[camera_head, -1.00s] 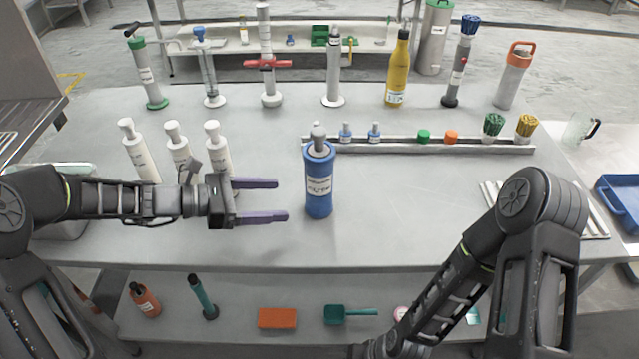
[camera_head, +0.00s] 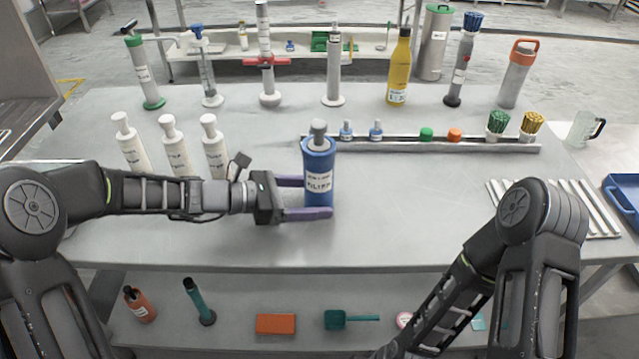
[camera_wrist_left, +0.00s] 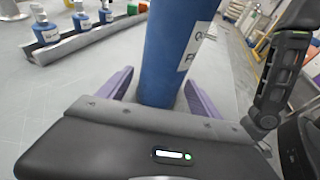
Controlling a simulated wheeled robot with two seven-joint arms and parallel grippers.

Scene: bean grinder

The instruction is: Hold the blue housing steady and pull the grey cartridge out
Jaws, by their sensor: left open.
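The blue housing (camera_head: 318,172) stands upright on the table, with a white label on its front. The grey cartridge (camera_head: 319,130) shows as a grey knob and neck at its top; the rest is hidden inside. My left gripper (camera_head: 305,197) is open, its two purple fingers on either side of the housing's lower part. In the left wrist view the blue housing (camera_wrist_left: 174,55) stands between the purple fingers, with a gap visible near the left finger. Whether the right finger touches it I cannot tell. My right arm shows at the lower right, but its gripper is out of view.
Three white cartridges (camera_head: 215,147) stand left of the housing, behind my left arm. A metal rail (camera_head: 420,147) with small bottles and caps runs behind and to the right. The table (camera_head: 410,215) right of the housing is clear.

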